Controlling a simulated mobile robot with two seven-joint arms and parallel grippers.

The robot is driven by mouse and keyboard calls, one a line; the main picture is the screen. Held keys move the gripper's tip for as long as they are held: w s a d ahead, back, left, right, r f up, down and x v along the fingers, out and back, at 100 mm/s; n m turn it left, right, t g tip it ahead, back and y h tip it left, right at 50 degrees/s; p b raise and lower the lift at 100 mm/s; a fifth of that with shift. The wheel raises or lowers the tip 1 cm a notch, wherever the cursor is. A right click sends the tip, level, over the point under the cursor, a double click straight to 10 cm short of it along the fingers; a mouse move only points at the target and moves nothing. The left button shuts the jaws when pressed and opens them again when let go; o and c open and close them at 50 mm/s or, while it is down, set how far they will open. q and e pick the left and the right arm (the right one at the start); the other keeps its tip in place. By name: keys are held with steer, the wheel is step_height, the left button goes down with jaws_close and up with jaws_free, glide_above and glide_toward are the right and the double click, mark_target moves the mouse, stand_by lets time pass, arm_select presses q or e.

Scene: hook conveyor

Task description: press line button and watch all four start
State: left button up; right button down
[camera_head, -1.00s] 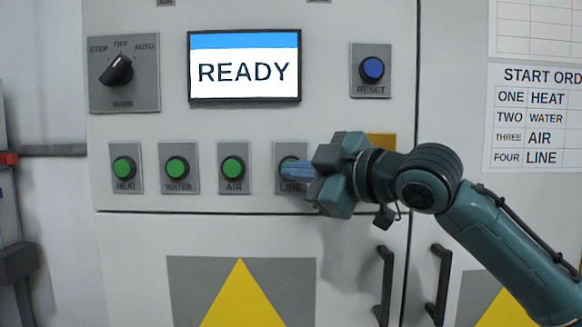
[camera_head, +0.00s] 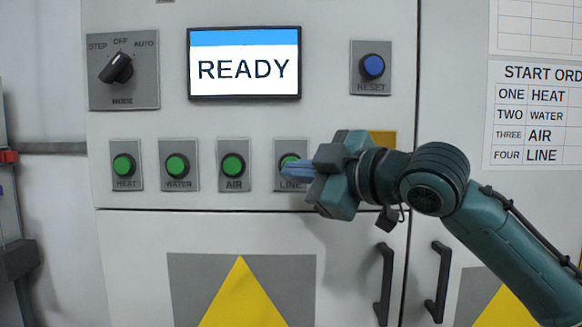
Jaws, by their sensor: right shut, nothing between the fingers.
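The green LINE button (camera_head: 288,160) sits at the right end of a row on the cabinet. My right gripper (camera_head: 286,171) is shut and empty, with its blue fingertips in front of the button's lower part. The frames do not show whether they touch it. Green HEAT (camera_head: 124,166), WATER (camera_head: 177,166) and AIR (camera_head: 232,165) buttons stand to the left. The screen (camera_head: 245,68) above reads READY. My left gripper is not in view.
A mode knob (camera_head: 117,69) at top left has STEP, OFF and AUTO marks. A blue RESET button (camera_head: 372,67) is at upper right. A START ORDER sheet (camera_head: 537,118) hangs at right. Black door handles (camera_head: 384,285) stand out below.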

arm_select(q)
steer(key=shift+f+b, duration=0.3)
steer(key=shift+b, duration=0.05)
arm_select(e)
steer(key=s, duration=0.5)
stand_by(0.7)
